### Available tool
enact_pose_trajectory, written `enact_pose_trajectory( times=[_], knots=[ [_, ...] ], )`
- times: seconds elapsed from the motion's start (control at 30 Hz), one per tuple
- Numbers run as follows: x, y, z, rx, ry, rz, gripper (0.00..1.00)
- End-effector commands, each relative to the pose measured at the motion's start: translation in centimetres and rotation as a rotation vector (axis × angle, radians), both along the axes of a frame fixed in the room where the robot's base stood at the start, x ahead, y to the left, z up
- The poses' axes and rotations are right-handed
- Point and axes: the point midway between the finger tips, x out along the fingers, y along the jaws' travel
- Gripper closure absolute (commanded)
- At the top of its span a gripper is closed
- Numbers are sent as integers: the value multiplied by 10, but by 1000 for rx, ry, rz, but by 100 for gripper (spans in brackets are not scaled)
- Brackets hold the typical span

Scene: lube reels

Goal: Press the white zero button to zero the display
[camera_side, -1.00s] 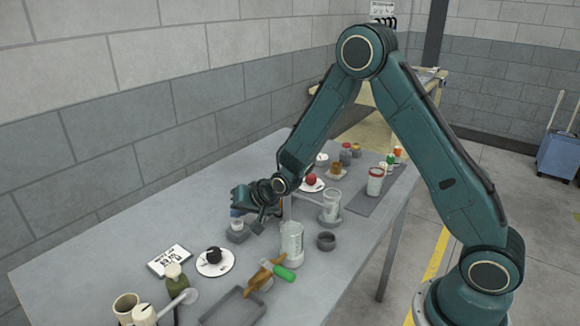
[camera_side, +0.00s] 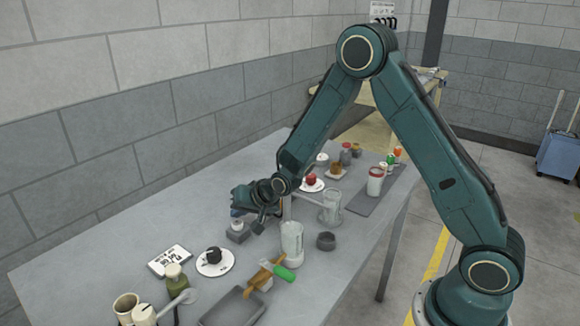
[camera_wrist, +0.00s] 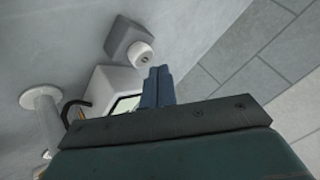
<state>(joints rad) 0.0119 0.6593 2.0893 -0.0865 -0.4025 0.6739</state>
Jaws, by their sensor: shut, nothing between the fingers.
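A white round button (camera_wrist: 141,56) sits on a small grey box (camera_wrist: 122,37) in the wrist view. The same grey box (camera_side: 238,236) shows in the side view, on the table beneath my wrist. A white-cased display (camera_wrist: 122,101) lies below the box in the wrist view; my gripper mount hides part of it, and its reading cannot be made out. My gripper (camera_wrist: 158,72) is shut and empty, its blue fingertips just right of and below the button in that picture. In the side view my gripper (camera_side: 258,226) is beside the box. I cannot tell whether it touches the button.
Near the gripper on the table (camera_side: 110,240) stand a clear jar (camera_side: 292,243) and a dark ring-like cup (camera_side: 326,241). A white plate with a black knob (camera_side: 215,262), a white sign (camera_side: 170,261) and a grey tray (camera_side: 232,308) lie towards the front.

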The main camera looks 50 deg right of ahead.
Motion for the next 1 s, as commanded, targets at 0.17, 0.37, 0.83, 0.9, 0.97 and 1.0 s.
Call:
enact_pose_trajectory(
  times=[0.17, 0.37, 0.83, 0.9, 0.97, 1.0],
  knots=[
    [0, 0, -1, 0, 0, 0, 100],
    [0, 0, -5, 0, 0, 0, 100],
    [0, 0, -9, 0, 0, 0, 100],
    [0, 0, -9, 0, 0, 0, 100],
    [0, 0, -9, 0, 0, 0, 100],
    [0, 0, -9, 0, 0, 0, 100]
  ],
)
